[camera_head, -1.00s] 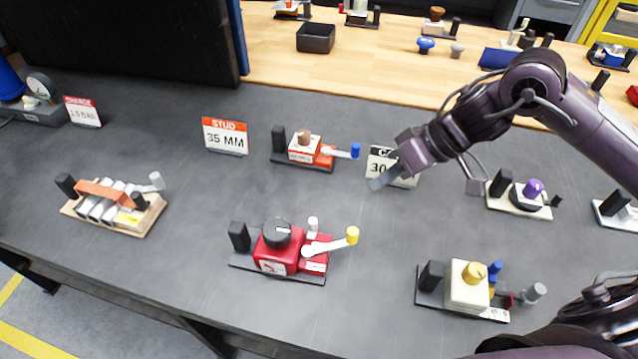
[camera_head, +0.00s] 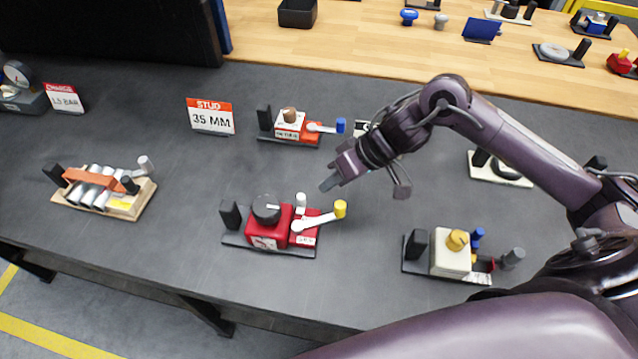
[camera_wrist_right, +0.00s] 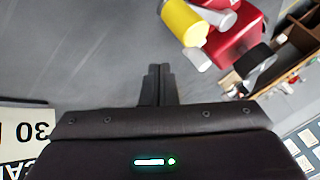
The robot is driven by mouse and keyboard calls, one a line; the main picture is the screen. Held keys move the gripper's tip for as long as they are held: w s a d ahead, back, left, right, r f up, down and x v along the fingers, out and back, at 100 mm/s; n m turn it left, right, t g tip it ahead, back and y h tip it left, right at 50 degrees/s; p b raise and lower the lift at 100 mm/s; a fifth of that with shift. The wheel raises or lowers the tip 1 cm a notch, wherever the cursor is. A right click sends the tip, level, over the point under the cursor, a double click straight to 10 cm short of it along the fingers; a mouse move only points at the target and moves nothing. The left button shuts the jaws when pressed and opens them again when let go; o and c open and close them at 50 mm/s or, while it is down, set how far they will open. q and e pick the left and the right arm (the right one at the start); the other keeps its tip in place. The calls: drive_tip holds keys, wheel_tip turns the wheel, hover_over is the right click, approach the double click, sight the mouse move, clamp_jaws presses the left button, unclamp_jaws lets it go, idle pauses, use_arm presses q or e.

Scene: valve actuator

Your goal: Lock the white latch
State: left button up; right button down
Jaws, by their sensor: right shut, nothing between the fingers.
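The red device (camera_head: 270,229) stands on a dark base at the front middle of the grey table, with a black round knob on top. Its white latch lever (camera_head: 313,222) points right and ends in a yellow knob (camera_head: 340,208). My right gripper (camera_head: 328,184) is shut and empty, above and just behind the yellow knob, apart from it. In the right wrist view the shut fingers (camera_wrist_right: 158,80) point toward the yellow knob (camera_wrist_right: 185,22), with the white lever (camera_wrist_right: 217,17) and red body (camera_wrist_right: 238,38) beyond it. My left gripper is not in view.
An orange device (camera_head: 290,125) with a white lever and blue tip stands behind. A cream device (camera_head: 450,254) stands to the right, a wooden-base device (camera_head: 100,190) to the left. A "35 MM" sign (camera_head: 211,117) stands at the back. Table between devices is clear.

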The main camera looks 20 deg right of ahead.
sight(304, 207)
drive_tip(key=shift+s+a+r, duration=0.15)
drive_tip(key=shift+a, duration=0.45)
drive_tip(key=shift+s+a+r, duration=0.1)
drive_tip(key=shift+s+a, duration=0.05)
drive_tip(key=shift+a, duration=0.4)
drive_tip(key=shift+s+a+p, duration=0.1)
drive_tip(key=shift+a+p, duration=0.2)
drive_tip(key=shift+a, duration=0.1)
drive_tip(key=shift+s+a+r+p, duration=0.1)
drive_tip(key=shift+s+a+p, duration=0.15)
drive_tip(key=shift+s+p, duration=0.45)
drive_tip(key=shift+s+a+p, duration=0.1)
drive_tip(key=shift+a+p, duration=0.1)
drive_tip(key=shift+p, duration=0.25)
drive_tip(key=shift+s, duration=0.1)
